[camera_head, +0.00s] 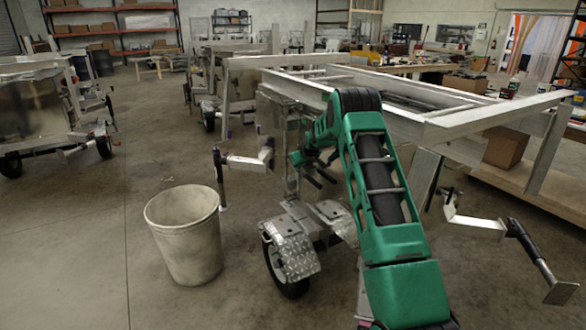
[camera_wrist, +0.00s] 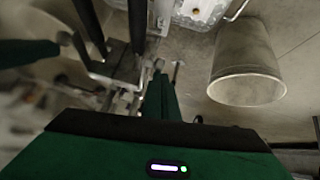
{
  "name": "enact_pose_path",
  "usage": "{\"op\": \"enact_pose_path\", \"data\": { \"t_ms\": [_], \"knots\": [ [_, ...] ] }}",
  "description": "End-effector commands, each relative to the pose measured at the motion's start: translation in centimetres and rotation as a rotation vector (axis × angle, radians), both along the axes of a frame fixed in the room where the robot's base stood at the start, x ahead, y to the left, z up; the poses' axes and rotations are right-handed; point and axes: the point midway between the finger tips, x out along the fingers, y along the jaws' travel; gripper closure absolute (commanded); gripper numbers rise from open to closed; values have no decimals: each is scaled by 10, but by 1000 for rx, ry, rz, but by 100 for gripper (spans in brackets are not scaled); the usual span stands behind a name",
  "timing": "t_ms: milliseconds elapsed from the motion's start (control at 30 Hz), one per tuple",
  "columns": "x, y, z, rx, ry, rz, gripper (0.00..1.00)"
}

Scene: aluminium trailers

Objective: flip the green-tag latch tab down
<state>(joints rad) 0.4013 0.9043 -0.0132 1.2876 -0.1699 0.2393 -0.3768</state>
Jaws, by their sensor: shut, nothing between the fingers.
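My green arm reaches forward over the trailer frame (camera_head: 465,122) in the head view. My gripper (camera_head: 320,178) is at its far end, beside the trailer's front metalwork, with dark fingers pointing down and right. In the wrist view my gripper (camera_wrist: 159,72) is shut and empty, its tip close to blurred metal bars and brackets. I cannot make out the latch tab or its green tag in either view. The arm and the metalwork hide part of that area, and I cannot tell whether the fingers touch anything.
A grey bin (camera_head: 182,240) stands on the floor left of the trailer; it also shows in the wrist view (camera_wrist: 246,88). A diamond-plate fender (camera_head: 292,257) covers a wheel (camera_head: 285,278) near the arm. A jack arm (camera_head: 475,226) sticks out right.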

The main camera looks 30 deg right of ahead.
Motion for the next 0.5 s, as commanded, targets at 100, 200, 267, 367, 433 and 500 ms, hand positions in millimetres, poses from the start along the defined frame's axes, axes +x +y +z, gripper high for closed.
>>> {"op": "enact_pose_path", "data": {
  "t_ms": [100, 200, 267, 367, 433, 500],
  "knots": [
    [-3, -5, -4, 0, 2, -5, 100],
    [-5, -6, -7, 1, 2, -6, 100],
    [-6, -6, -9, 1, -10, -7, 100],
    [-7, -6, -12, 2, -72, -6, 100],
    [-8, -5, -13, 2, -113, -6, 100],
    [-8, -3, -16, 3, -155, -4, 100]
  ]
}}
